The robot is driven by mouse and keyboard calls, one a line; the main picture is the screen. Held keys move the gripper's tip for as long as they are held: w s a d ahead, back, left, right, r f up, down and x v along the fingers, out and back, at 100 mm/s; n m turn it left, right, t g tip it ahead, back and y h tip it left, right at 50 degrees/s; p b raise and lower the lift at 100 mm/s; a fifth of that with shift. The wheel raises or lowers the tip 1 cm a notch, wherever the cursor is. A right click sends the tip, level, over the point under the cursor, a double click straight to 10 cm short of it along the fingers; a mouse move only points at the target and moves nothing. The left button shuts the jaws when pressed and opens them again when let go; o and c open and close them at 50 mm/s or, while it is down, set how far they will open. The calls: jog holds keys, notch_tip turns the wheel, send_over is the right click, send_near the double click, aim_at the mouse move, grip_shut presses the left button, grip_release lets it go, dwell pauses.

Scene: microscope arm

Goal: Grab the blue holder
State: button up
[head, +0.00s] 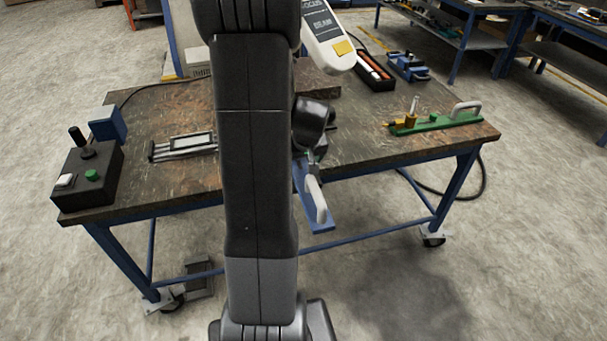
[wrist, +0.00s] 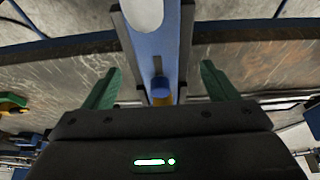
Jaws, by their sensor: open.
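The blue holder (head: 319,213) is a flat blue plate with a white loop handle, sticking out over the table's front edge just right of my arm. In the wrist view the blue holder (wrist: 155,48) runs down the middle, with part of its white handle at the top and a yellowish piece at its lower end. Dark bars run along both its sides. My gripper (wrist: 158,85) is open, its green fingers spread to either side of the holder with visible gaps. In the head view my arm hides part of the gripper and the holder's inner end.
A green holder (head: 437,122) with a white handle lies on the table's right. A black control box (head: 88,175) stands front left, near a metal frame (head: 186,145). A blue fixture (head: 407,66) and a dark tray (head: 375,72) are at the back. Bare tabletop (head: 375,145) lies right of my arm.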

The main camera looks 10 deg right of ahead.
aim_at(301, 169)
jog(key=shift+p+x, duration=0.4)
jog(key=shift+x, duration=2.25)
jog(key=shift+d, duration=0.2)
jog(key=shift+c, duration=0.2)
jog(key=c, duration=1.4)
jog(key=shift+r, duration=0.1)
jog(key=shift+c, duration=1)
jog(key=shift+r, duration=0.15)
